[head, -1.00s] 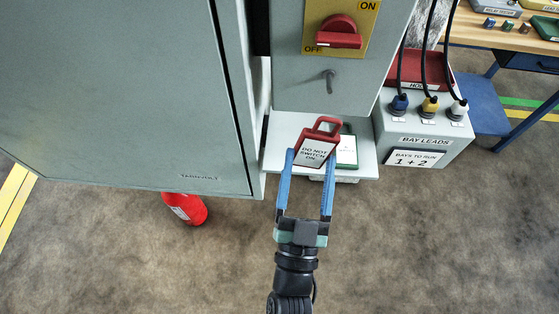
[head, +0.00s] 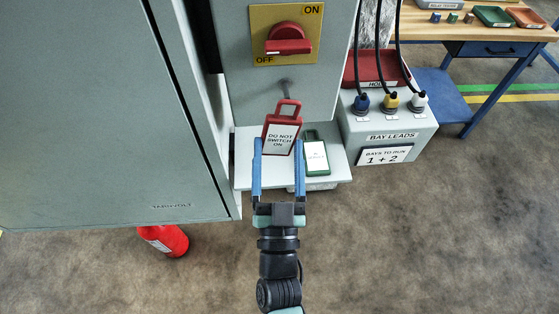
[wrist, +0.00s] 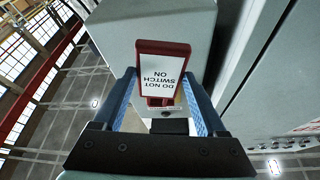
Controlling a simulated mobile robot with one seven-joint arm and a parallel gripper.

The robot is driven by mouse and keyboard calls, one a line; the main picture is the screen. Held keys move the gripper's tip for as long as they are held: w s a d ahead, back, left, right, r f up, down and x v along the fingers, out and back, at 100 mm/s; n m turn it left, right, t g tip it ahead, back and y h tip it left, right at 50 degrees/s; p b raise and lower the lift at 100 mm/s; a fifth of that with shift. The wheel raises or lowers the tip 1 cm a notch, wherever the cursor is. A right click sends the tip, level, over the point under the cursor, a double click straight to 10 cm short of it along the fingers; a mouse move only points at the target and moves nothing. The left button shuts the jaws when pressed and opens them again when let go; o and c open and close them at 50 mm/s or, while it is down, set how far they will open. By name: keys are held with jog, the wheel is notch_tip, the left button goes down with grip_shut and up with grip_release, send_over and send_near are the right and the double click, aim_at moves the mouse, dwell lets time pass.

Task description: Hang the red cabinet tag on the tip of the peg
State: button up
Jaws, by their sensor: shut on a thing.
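My gripper (head: 278,150) is shut on the red cabinet tag (head: 281,137), which has a white "DO NOT SWITCH ON" label and an open loop at its top. The tag is upright between the blue fingers and also shows in the wrist view (wrist: 161,70). The grey peg (head: 286,86) sticks out of the cabinet front below the switch. In the head view the tag's loop is just below the peg tip and appears apart from it; the depth gap is hard to tell. The peg is not clear in the wrist view.
A green tag (head: 315,152) lies on the small shelf (head: 335,172). Above the peg is a red switch handle (head: 289,45) on a yellow plate. The grey leads box (head: 400,132) with cables stands right. A big grey cabinet door (head: 85,120) stands left.

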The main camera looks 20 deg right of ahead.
jog(key=shift+w+d+f+b, duration=0.1)
jog(key=shift+w+d+b, duration=0.2)
jog(key=shift+w, duration=0.5)
jog(key=shift+w+d+f+b, duration=0.15)
jog(key=shift+w+b, duration=0.15)
jog(key=shift+w, duration=0.45)
jog(key=shift+w+d+f+b, duration=0.2)
jog(key=shift+w+f+b, duration=0.15)
jog(key=shift+w+b, duration=0.3)
jog(key=o, duration=1.3)
jog(key=shift+f, duration=0.1)
jog(key=b, duration=0.3)
send_near(276, 154)
jog(key=shift+r, duration=0.2)
